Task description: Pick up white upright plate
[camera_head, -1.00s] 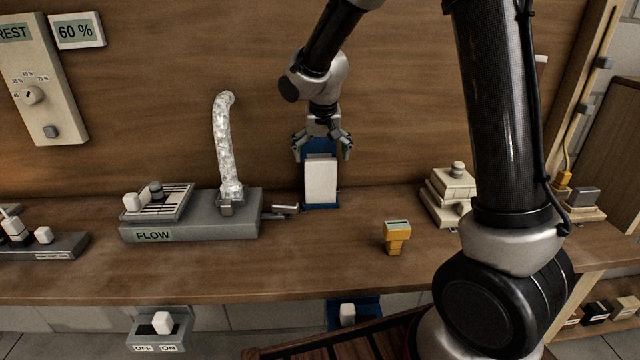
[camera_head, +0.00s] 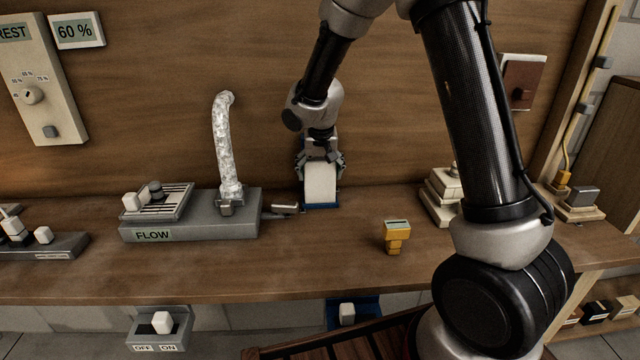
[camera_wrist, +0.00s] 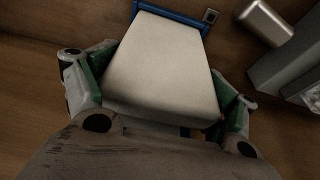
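The white plate (camera_head: 321,184) stands upright in a blue holder (camera_head: 322,206) at the back of the wooden counter, in front of the wood wall. My gripper (camera_head: 320,166) has come down over the plate's upper part from above. In the wrist view the white plate (camera_wrist: 168,68) lies between the two green-padded fingers of my gripper (camera_wrist: 165,90). The fingers are apart, one on each side of it. A gap shows at the left; at the right the pad is very near the plate's edge, and I cannot tell whether it touches.
The grey FLOW unit (camera_head: 190,216) with a clear curved tube (camera_head: 229,140) stands to the left. A small lever (camera_head: 284,209) lies between it and the holder. A yellow gauge (camera_head: 396,236) stands front right, and stacked beige blocks (camera_head: 440,195) are farther right.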

